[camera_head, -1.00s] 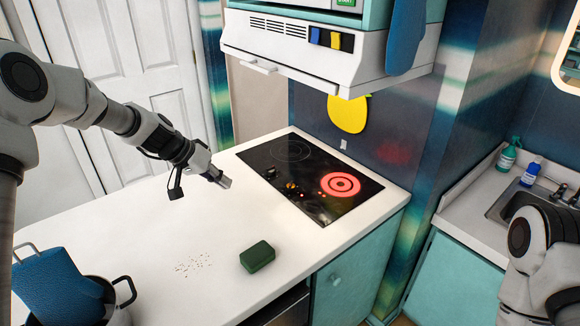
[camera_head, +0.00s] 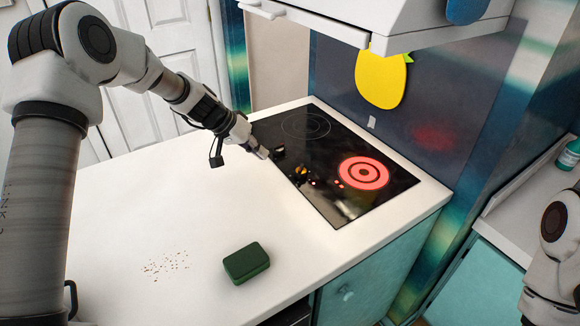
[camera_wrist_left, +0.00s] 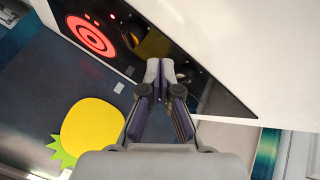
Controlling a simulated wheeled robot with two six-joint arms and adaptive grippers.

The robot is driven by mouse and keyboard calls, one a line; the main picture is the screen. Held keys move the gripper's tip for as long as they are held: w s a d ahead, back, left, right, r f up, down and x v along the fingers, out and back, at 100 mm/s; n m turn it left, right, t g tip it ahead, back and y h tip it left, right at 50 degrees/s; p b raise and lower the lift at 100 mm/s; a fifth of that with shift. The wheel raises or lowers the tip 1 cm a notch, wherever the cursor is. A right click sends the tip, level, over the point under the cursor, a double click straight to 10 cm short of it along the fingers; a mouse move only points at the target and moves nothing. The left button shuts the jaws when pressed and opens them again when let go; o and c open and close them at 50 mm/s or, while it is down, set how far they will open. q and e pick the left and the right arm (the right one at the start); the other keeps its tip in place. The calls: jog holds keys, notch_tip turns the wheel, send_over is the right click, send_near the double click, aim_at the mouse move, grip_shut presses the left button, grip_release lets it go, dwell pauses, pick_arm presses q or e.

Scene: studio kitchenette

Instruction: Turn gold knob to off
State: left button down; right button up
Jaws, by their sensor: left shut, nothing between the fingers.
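The gold knob (camera_head: 301,171) sits near the front edge of the black cooktop (camera_head: 345,205), with small red lights beside it. A dark knob (camera_head: 278,151) is to its left. The right burner (camera_head: 364,173) glows red. My left gripper (camera_head: 263,153) is shut and empty, low at the cooktop's front-left edge, close to the dark knob and left of the gold knob. In the left wrist view, the closed fingertips (camera_wrist_left: 160,71) point toward the cooktop, with the gold knob (camera_wrist_left: 153,44) just beyond them. Contact cannot be told. My right gripper is out of view.
A green sponge (camera_head: 246,263) and scattered crumbs (camera_head: 166,264) lie on the white counter (camera_head: 210,220). The hood (camera_head: 400,25) overhangs the cooktop. A yellow pineapple shape (camera_head: 382,80) is on the wall behind. The counter between the sponge and cooktop is clear.

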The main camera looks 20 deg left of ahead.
aim_at(295, 172)
pick_arm(q)
jog(key=p+x, duration=0.1)
jog(key=x, duration=0.4)
jog(key=shift+d+f, duration=0.25)
jog(key=d, duration=0.1)
jog(key=d+p, duration=0.1)
jog(key=d, duration=0.1)
jog(key=shift+w+d+f, duration=0.25)
jog(key=shift+w+f, duration=0.1)
jog(key=shift+f, duration=0.05)
jog(key=shift+s+d, duration=0.15)
jog(key=shift+d, duration=0.3)
jog(key=shift+a, duration=0.1)
jog(key=shift+f, duration=0.1)
